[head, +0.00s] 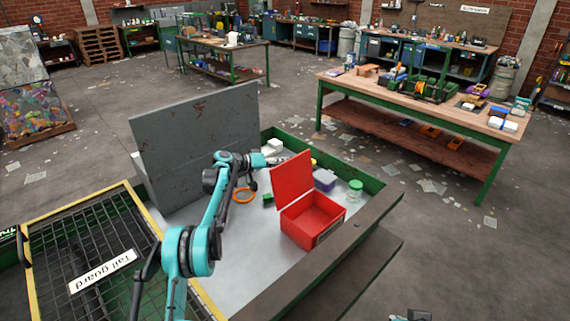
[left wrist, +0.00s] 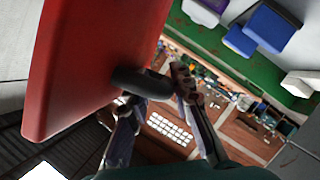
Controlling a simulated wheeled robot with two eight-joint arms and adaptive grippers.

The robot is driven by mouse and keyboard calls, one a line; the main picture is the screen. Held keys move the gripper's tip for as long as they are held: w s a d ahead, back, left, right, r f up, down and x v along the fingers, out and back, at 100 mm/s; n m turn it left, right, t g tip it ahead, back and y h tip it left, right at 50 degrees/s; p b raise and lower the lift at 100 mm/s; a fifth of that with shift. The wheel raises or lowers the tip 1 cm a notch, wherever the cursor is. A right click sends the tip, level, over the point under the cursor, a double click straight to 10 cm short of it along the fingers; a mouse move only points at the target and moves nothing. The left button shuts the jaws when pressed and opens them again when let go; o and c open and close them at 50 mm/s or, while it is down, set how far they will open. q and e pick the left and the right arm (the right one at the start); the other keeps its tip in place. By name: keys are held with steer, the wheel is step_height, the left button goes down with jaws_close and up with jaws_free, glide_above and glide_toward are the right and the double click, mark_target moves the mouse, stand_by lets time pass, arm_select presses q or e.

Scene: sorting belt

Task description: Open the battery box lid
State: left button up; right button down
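The red battery box (head: 313,222) stands on the grey sorting surface, with its front opening upward. Its red lid (head: 291,181) stands raised, close to upright, at the box's left-rear edge. My left gripper (head: 277,161) is at the lid's outer side, near the top. In the left wrist view the lid (left wrist: 90,60) fills the upper left, and its dark handle (left wrist: 145,83) lies between the tips of my left gripper (left wrist: 155,88), which appear closed on it. Part of my right arm's end (head: 410,316) shows at the bottom edge; its fingers cannot be made out.
An orange ring (head: 243,195) lies left of the box. A tall grey panel (head: 195,145) rises behind my left arm. A green-walled rim (head: 372,186) bounds the surface.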

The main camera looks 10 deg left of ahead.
arm_select(q)
steer(key=v, duration=1.1)
steer(key=shift+s+a, duration=0.15)
steer(key=shift+a, duration=0.1)
steer(key=shift+r, duration=0.1)
